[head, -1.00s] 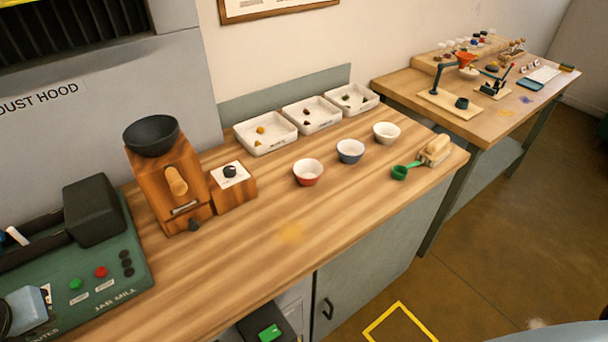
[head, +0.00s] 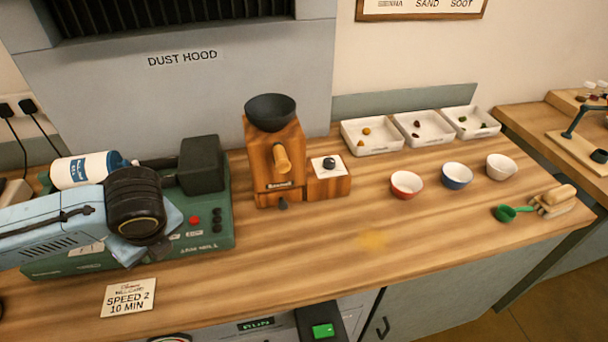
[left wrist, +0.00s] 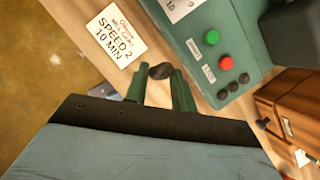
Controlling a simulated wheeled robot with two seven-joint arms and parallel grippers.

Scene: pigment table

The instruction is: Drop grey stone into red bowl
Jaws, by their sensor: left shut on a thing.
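The grey stone (left wrist: 160,71) is a small dark lump held between the green fingertips of my left gripper (left wrist: 160,80) in the left wrist view. In the head view my left arm hangs over the left part of the bench, in front of the green jar mill. The fingertips and stone are hidden there. The red bowl (head: 406,188) has a white inside that looks empty. It stands on the bench to the right of the wooden grinder, well to the right of my left gripper. My right gripper is not in view.
A blue bowl (head: 456,177) and a white bowl (head: 501,168) stand right of the red one. The wooden grinder (head: 275,160) and its switch box (head: 328,178) stand between the jar mill (head: 210,222) and the bowls. The front of the bench is mostly clear.

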